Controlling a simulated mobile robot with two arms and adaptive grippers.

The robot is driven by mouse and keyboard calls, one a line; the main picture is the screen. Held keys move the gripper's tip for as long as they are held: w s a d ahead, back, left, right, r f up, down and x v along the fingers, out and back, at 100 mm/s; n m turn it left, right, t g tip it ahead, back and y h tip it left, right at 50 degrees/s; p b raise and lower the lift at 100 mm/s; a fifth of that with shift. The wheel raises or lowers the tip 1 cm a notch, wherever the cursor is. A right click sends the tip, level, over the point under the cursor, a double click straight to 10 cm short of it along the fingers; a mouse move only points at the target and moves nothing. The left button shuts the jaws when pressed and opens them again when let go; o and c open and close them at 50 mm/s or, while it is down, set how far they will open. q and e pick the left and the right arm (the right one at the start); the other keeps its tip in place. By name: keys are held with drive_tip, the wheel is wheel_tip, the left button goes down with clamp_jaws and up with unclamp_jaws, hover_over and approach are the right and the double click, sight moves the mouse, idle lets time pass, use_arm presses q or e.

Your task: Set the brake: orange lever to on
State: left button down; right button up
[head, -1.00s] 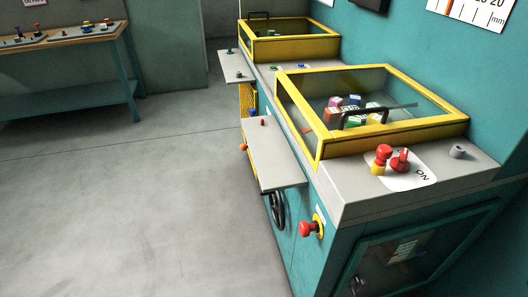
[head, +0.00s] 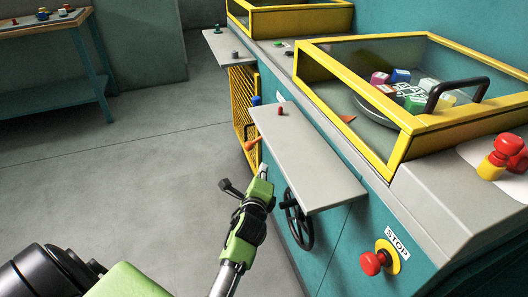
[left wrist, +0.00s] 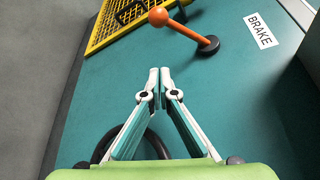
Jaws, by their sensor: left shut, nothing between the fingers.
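The orange lever (head: 252,144) sticks out from the teal side of the machine, below the small grey shelf, in the head view. In the left wrist view the orange lever (left wrist: 182,29) runs from a black pivot (left wrist: 208,45) toward the upper left and ends in an orange ball. A white BRAKE label (left wrist: 261,30) is beside the pivot. My left gripper (head: 264,170) is shut and empty, close below the lever in the head view. In the left wrist view the left gripper's fingertips (left wrist: 160,72) are below the ball, apart from it. No on mark shows near the lever.
A yellow mesh guard (left wrist: 118,25) is close beside the lever. A black handwheel (head: 299,220) and a red STOP button (head: 373,262) are on the machine's side. The grey shelf (head: 308,160) juts out above the gripper. Open floor (head: 130,170) is on the left.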

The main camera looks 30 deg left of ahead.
sight(261, 138)
use_arm(q)
drive_tip(key=shift+d+r, duration=0.1)
drive_tip(key=w+a+b, duration=0.1)
drive_tip(key=w+a, duration=0.5)
drive_tip(key=shift+w+a+f, duration=0.25)
drive_tip(key=shift+w+a, duration=0.05)
drive_tip(key=shift+a, duration=0.05)
use_arm(e)
drive_tip(key=r, duration=0.1)
drive_tip(key=w+r, duration=0.2)
drive_tip(key=r, duration=0.1)
drive_tip(key=shift+w+a+r, duration=0.1)
drive_tip(key=shift+w, duration=0.05)
use_arm(q)
drive_tip(key=shift+w, duration=0.1)
